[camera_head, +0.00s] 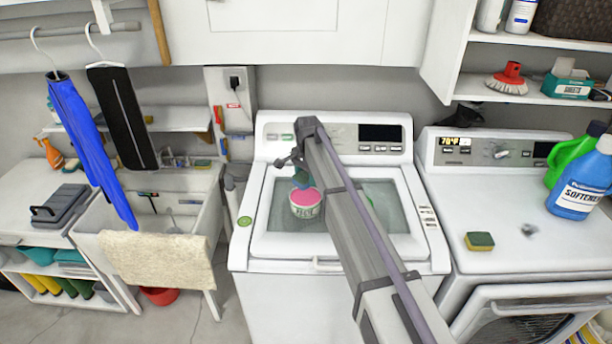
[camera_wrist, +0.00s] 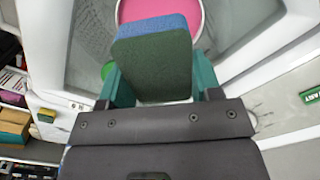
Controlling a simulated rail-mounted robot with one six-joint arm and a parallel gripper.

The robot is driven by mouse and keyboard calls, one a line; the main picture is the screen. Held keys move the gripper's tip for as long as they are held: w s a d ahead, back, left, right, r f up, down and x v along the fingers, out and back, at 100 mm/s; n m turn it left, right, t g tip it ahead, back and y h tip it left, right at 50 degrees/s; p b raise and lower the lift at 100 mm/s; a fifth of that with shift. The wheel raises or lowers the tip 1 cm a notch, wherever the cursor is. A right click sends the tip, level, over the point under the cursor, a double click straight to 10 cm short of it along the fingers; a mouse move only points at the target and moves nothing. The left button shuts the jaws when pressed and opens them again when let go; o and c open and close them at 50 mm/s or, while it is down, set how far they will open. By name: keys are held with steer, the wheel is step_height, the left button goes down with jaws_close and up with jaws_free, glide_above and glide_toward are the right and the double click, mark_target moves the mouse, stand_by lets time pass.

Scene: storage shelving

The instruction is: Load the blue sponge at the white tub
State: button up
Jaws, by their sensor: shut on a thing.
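The blue sponge (camera_wrist: 155,60) has a dark green scouring face and sits between the two teal fingers of my gripper (camera_wrist: 157,80) in the wrist view. My gripper is shut on it. In the head view the sponge (camera_head: 301,179) is a small blue-green patch at the arm's end, mostly hidden by my gripper (camera_head: 300,170). The white tub (camera_head: 305,212) with a pink top stands on the glass lid of the middle washer. In the wrist view its rim (camera_wrist: 202,22) and pink top show just behind the sponge. I cannot tell whether sponge and tub touch.
The middle washer (camera_head: 255,250) has clear lid space around the tub. On the right machine are a yellow-green sponge (camera_head: 480,241), a blue softener bottle (camera_head: 580,185) and a green bottle (camera_head: 570,160). A sink (camera_head: 150,215) with a draped towel (camera_head: 160,262) is at left.

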mark_target(307, 196)
steer(key=shift+a+f+b, duration=0.1)
steer(key=shift+f+b, duration=2.3)
steer(key=shift+f, duration=0.35)
steer(key=shift+f+b, duration=0.5)
step_height(307, 196, up, 7)
steer(key=p, duration=0.7)
steer(key=shift+r, duration=0.15)
